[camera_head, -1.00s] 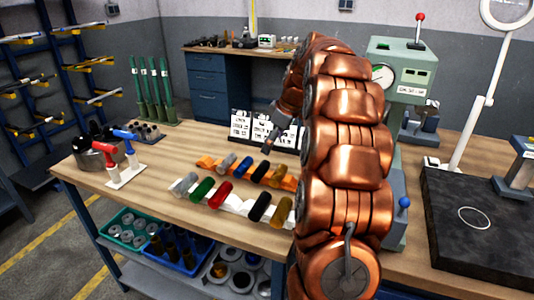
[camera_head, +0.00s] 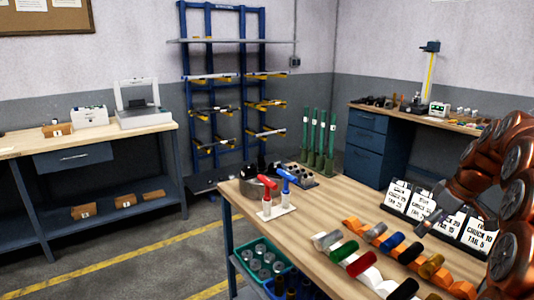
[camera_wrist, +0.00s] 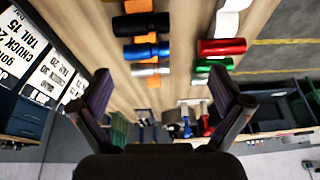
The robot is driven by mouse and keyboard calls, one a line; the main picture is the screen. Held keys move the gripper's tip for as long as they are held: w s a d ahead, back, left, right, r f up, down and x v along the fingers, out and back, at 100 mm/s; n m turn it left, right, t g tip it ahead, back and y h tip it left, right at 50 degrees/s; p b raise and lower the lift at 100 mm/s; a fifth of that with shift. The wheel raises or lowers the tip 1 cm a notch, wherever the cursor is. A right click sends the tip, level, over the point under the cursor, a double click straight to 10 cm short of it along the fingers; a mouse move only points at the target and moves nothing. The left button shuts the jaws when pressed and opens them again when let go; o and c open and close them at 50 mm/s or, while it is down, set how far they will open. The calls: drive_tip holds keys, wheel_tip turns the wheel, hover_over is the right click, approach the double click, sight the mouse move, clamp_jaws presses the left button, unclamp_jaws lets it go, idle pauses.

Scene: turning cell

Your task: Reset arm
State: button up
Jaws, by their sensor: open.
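My copper-coloured arm (camera_head: 505,190) stands at the right edge of the head view, over the wooden bench. My gripper (camera_wrist: 160,105) shows in the wrist view with its two dark fingers spread wide apart and nothing between them. In the head view my gripper (camera_head: 428,222) is small, in front of the label cards and above the bench top. Coloured cylinders lie in two holders below it, among them a red one (camera_head: 361,264), a green one (camera_head: 344,251) and a blue one (camera_head: 392,242).
Label cards (camera_head: 397,196) stand behind the holders. Red and blue handled tools (camera_head: 287,181) stand on the bench's left. A teal bin (camera_head: 264,258) sits on the shelf below. A blue rack (camera_head: 187,75), a side bench (camera_head: 70,142) and open floor lie to the left.

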drive_tip(key=s+a+r+m+g+p, duration=0.1)
drive_tip(key=s+a+g+p, duration=0.1)
drive_tip(key=s+a, duration=0.7)
drive_tip(key=s+a+m+g+p, duration=0.15)
drive_tip(key=s+a, duration=0.35)
drive_tip(key=a, duration=0.7)
drive_tip(key=s+a+f+m+g+h+p, duration=0.1)
drive_tip(key=s+a+f, duration=0.1)
drive_tip(key=s, duration=0.8)
drive_tip(key=s+a+f+m+h+p, duration=0.1)
drive_tip(key=s+a, duration=0.3)
drive_tip(key=s, duration=0.6)
drive_tip(key=shift+s+a+f+m+g, duration=0.25)
drive_tip(key=shift+f+m+g, duration=0.1)
drive_tip(key=shift+f+m, duration=0.35)
